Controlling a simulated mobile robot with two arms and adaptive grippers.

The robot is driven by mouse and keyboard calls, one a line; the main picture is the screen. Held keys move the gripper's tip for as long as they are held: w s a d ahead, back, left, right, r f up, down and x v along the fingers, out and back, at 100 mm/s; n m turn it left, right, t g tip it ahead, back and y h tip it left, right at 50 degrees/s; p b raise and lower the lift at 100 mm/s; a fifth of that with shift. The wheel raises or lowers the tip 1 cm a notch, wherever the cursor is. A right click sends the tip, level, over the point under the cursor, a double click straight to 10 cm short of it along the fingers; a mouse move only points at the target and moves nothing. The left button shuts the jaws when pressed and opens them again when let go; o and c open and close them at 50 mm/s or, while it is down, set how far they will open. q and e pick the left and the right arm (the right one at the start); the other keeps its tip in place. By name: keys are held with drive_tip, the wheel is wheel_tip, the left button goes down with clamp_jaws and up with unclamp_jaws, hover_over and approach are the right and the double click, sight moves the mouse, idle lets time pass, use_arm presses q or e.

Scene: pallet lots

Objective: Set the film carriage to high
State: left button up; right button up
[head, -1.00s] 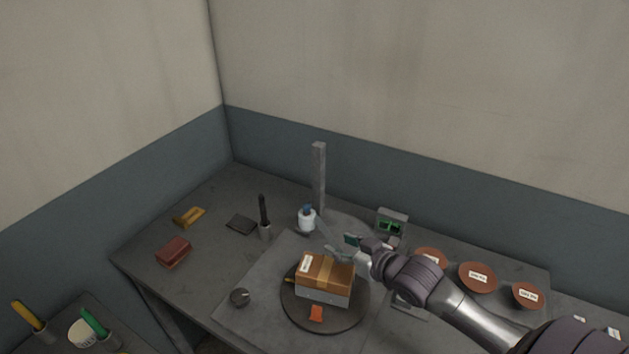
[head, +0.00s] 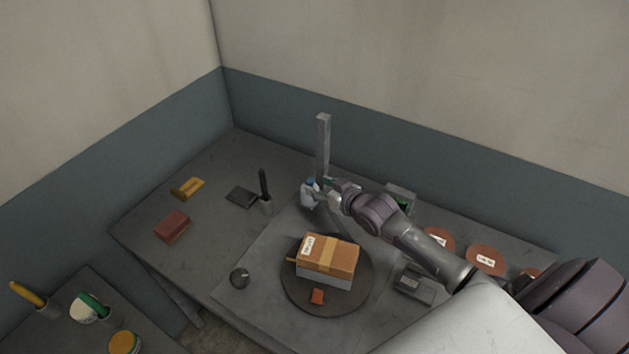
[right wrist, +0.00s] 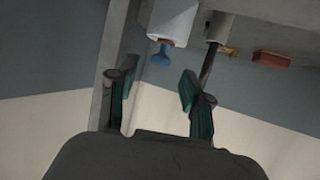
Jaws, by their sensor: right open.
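The film carriage (head: 308,196), white with a blue top, sits low beside the grey upright mast (head: 323,150) at the back of the turntable station. It also shows at the top of the right wrist view as a white block (right wrist: 172,20) with a blue knob (right wrist: 161,55). My right gripper (head: 326,188) is open beside the carriage, on its right in the head view. In the right wrist view its two green-padded fingers (right wrist: 157,88) stand apart with nothing between them, and the carriage lies beyond their tips. My left gripper is not in view.
A turntable (head: 300,296) bears a grey-and-brown box stack (head: 330,255) and an orange piece. A black-handled tool (head: 264,184) stands left of the carriage. A control box (head: 402,200) is partly hidden by my right arm. Brown discs (head: 487,259) lie to the right.

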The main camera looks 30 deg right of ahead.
sight(311, 182)
drive_tip(key=shift+x, duration=1.5)
clamp_jaws()
drive_tip(key=shift+r, duration=0.1)
